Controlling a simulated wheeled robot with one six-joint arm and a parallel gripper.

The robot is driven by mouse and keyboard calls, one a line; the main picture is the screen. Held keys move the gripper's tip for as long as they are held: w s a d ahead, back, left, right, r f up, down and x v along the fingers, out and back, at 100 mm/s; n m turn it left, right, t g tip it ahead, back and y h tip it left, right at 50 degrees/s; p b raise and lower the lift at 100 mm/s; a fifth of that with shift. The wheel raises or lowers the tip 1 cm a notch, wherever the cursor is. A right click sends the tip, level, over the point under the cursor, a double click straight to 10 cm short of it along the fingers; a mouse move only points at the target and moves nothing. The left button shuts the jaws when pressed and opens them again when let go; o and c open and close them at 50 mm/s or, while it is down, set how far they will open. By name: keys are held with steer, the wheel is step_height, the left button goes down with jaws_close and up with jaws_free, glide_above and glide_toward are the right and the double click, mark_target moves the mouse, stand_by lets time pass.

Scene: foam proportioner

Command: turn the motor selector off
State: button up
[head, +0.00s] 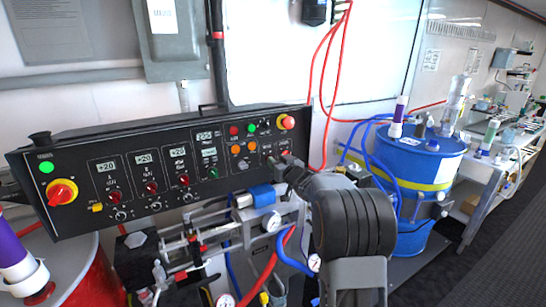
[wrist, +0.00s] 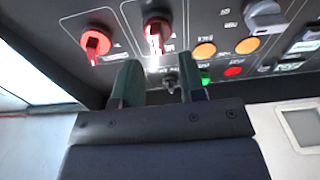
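The black control panel (head: 75,165) faces me in the head view, with several knobs, buttons and small switches. I cannot read which one is the motor selector. In the wrist view, grey selector handles (wrist: 265,17) sit at the upper right, and a small dark toggle (wrist: 170,80) shows between my fingers. My gripper (wrist: 158,84) is open, with its two dark green fingers apart and nothing visibly gripped. In the head view my gripper (head: 278,163) is at the panel's lower right and hides part of it. Whether the fingers touch the panel cannot be told.
Red knobs (wrist: 96,44) and orange buttons (wrist: 204,50) are close to my fingers. A large red-and-yellow rotary switch (head: 62,192) is at the panel's left. Gauges and pipes (head: 271,222) lie below the panel. A blue drum (head: 415,160) stands to the right.

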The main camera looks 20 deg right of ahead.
steer(key=shift+w+a+p, duration=0.15)
steer(key=shift+w, duration=0.75)
steer(key=shift+w+a+p, duration=0.1)
steer(key=shift+w+p, duration=0.05)
steer(key=shift+w, duration=0.7)
steer(key=c, duration=0.5)
steer(key=shift+c, duration=0.2)
steer(key=shift+n, duration=0.3)
steer(key=shift+f+n+y+b, duration=0.1)
steer(key=shift+n+y+b, duration=0.2)
steer(key=shift+n+b, duration=0.55)
steer(key=shift+s+a+n+y, duration=0.15)
steer(key=shift+n+y, duration=0.1)
steer(key=shift+n, duration=0.95)
steer(key=shift+w+a+n+y, duration=0.1)
steer(key=shift+n+y, duration=0.15)
steer(key=shift+n, duration=0.9)
steer(key=shift+g, duration=0.3)
